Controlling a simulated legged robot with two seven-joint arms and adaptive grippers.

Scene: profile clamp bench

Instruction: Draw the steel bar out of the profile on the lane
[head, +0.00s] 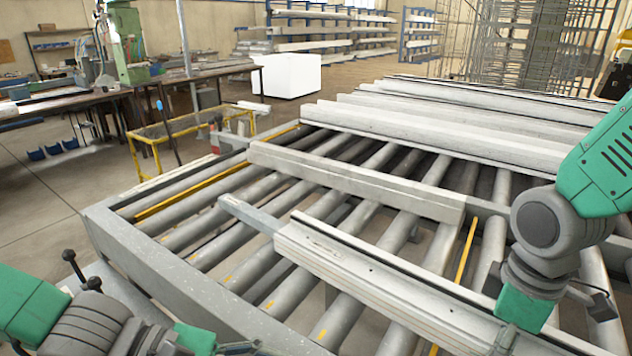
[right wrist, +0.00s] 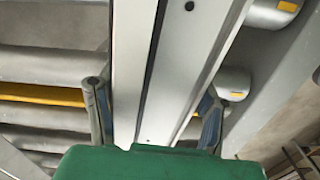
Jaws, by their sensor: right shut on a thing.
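The profile (head: 370,265) is a long pale, grooved length lying slantwise across the lane's rollers. The steel bar (head: 250,214) is a grey flat bar sticking out of the profile's far left end; the rest is hidden inside it. My right gripper (right wrist: 153,108) is shut on the profile (right wrist: 195,55), with one finger on each side. In the head view it is at the profile's near right part, its fingers mostly hidden. My left gripper (head: 240,348) is at the bottom edge, left of the profile and apart from the bar; its fingers are only partly visible.
The roller lane (head: 140,262) has a raised grey frame. A pale beam (head: 350,180) lies across the rollers behind the profile, with several more lengths (head: 450,135) farther back. Bare rollers (head: 255,275) lie left of the profile. A black-knobbed lever (head: 75,262) stands near my left arm.

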